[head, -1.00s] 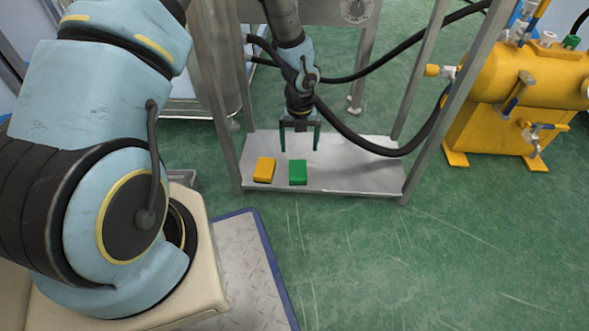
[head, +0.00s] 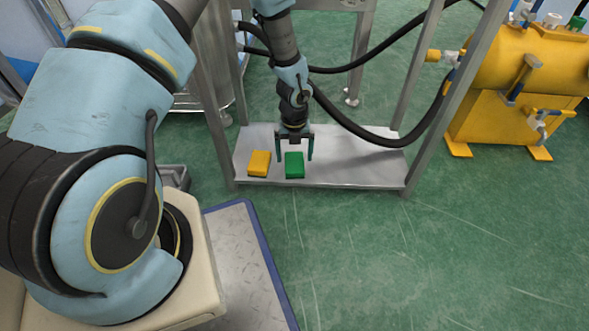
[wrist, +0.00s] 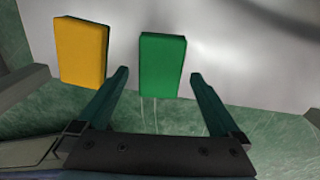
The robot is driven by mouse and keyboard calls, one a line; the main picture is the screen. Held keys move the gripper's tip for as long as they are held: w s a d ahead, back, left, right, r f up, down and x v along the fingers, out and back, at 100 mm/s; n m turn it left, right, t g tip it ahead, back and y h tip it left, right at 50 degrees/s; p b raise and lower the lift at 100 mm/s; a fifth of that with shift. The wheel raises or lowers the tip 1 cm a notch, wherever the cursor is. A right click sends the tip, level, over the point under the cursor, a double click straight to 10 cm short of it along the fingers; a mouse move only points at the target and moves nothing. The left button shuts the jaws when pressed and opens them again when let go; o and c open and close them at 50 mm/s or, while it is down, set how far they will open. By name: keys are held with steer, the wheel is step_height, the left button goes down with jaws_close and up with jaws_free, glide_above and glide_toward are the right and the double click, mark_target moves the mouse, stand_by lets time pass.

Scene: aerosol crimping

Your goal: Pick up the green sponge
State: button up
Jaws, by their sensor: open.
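The green sponge (head: 294,166) lies on the low metal shelf (head: 352,168), to the right of a yellow sponge (head: 259,164). My gripper (head: 294,159) is open above and around the line of the green sponge, fingers pointing down. In the wrist view the green sponge (wrist: 162,64) shows beyond and between the two fingertips of my gripper (wrist: 158,74), with nothing held. I cannot tell the exact height of the fingertips above the shelf.
The yellow sponge also shows in the wrist view (wrist: 81,52), close left of the green one. Metal frame posts (head: 451,85) stand at the shelf's sides. A black hose (head: 365,136) hangs over the shelf's back right. The shelf's right part is clear.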

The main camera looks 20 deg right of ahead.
mark_target(294, 162)
step_height(294, 162, down, 2)
steer(key=shift+f, duration=0.1)
steer(key=c, duration=1.2)
steer(key=shift+c, duration=0.2)
steer(key=shift+r, duration=0.25)
step_height(294, 162, up, 10)
steer(key=p, duration=0.5)
steer(key=shift+f, duration=0.15)
